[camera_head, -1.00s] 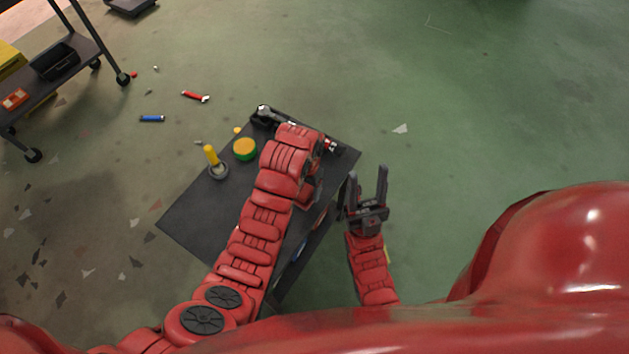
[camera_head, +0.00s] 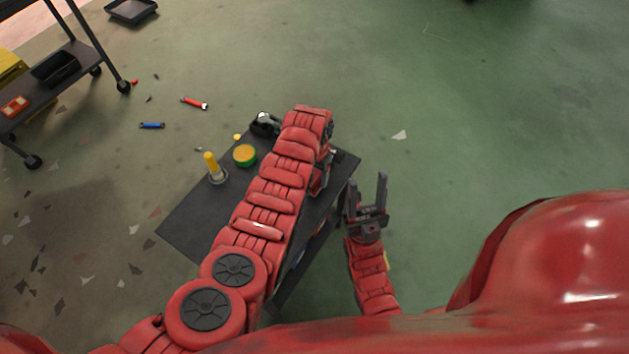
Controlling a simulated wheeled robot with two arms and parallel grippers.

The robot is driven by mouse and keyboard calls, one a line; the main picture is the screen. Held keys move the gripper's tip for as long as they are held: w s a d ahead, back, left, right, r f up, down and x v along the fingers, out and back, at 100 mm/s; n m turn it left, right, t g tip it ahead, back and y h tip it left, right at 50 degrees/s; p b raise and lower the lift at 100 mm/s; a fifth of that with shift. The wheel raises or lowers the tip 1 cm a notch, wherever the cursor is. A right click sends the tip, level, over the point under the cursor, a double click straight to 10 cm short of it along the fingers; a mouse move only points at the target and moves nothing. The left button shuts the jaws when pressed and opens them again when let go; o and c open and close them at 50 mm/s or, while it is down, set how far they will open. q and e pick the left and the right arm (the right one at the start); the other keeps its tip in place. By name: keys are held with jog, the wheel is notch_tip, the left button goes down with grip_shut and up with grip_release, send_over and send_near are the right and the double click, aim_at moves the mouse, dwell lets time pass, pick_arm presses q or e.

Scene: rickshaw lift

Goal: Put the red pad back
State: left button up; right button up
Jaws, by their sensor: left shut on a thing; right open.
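My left arm reaches from the lower left across the dark table (camera_head: 190,225). My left gripper (camera_head: 322,178) shows only in part beside the arm, over the table's right part. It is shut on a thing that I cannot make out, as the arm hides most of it. I cannot pick out the red pad for sure; small red parts show by the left gripper. My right gripper (camera_head: 367,196) is open and empty, fingers pointing up the picture, just off the table's right edge.
On the table stand a yellow post on a grey base (camera_head: 212,165), a green and yellow round piece (camera_head: 245,155) and a dark and silver device (camera_head: 264,124). A red-handled tool (camera_head: 194,103) and a blue one (camera_head: 152,125) lie on the floor. A cart (camera_head: 60,85) stands at left.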

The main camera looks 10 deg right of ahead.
aim_at(314, 181)
pick_arm(q)
notch_tip(314, 181, down, 3)
jog(key=shift+a+f+b, duration=0.1)
jog(key=shift+b, duration=0.55)
jog(key=o, duration=1.2)
notch_tip(314, 181, up, 4)
jog(key=p, duration=0.2)
jog(key=shift+p, duration=0.3)
jog(key=shift+r, duration=0.25)
notch_tip(314, 181, up, 8)
jog(key=shift+f+b, duration=0.2)
jog(key=shift+b, duration=0.15)
